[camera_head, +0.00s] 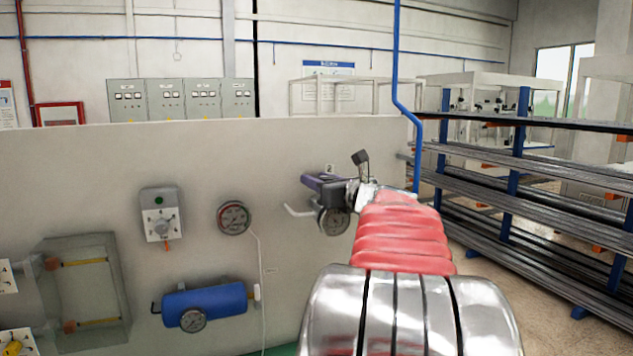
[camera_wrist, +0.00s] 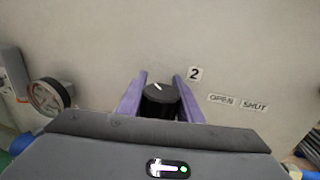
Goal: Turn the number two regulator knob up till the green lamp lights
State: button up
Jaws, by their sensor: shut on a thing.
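The number two regulator knob (camera_wrist: 160,100) is black and round with a white pointer mark on its face. It sits between the two purple fingers of my gripper (camera_wrist: 161,80), which are shut on it. In the head view my gripper (camera_head: 313,181) is at the panel and hides the knob.
Another gauge (camera_head: 234,217) and a blue cylinder (camera_head: 205,304) with a dial are on the panel at left. OPEN (camera_wrist: 222,99) and SHUT (camera_wrist: 254,105) labels are right of the knob. A rack of long bars (camera_head: 520,190) stands at the right.

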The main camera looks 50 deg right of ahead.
jog(key=shift+s+d+r+m+g+h, duration=0.15)
jog(key=shift+m+g+h, duration=0.35)
jog(key=shift+h, duration=0.4)
jog(key=shift+w+d+m+g+h, duration=0.1)
jog(key=shift+m+g+h, duration=0.2)
jog(key=shift+m+h, duration=0.5)
jog(key=shift+s+d+r+m+g+h, duration=0.2)
jog(key=shift+m+g+h, duration=0.3)
jog(key=shift+h, duration=0.6)
jog(key=shift+d+m+g, duration=0.1)
jog(key=shift+m+g, duration=0.3)
jog(key=shift+f+h, duration=0.15)
jog(key=shift+h, duration=0.15)
jog(key=o, duration=0.8)
jog(key=shift+o, duration=1.2)
jog(key=shift+s+f, duration=0.1)
jog(key=shift+f, duration=0.05)
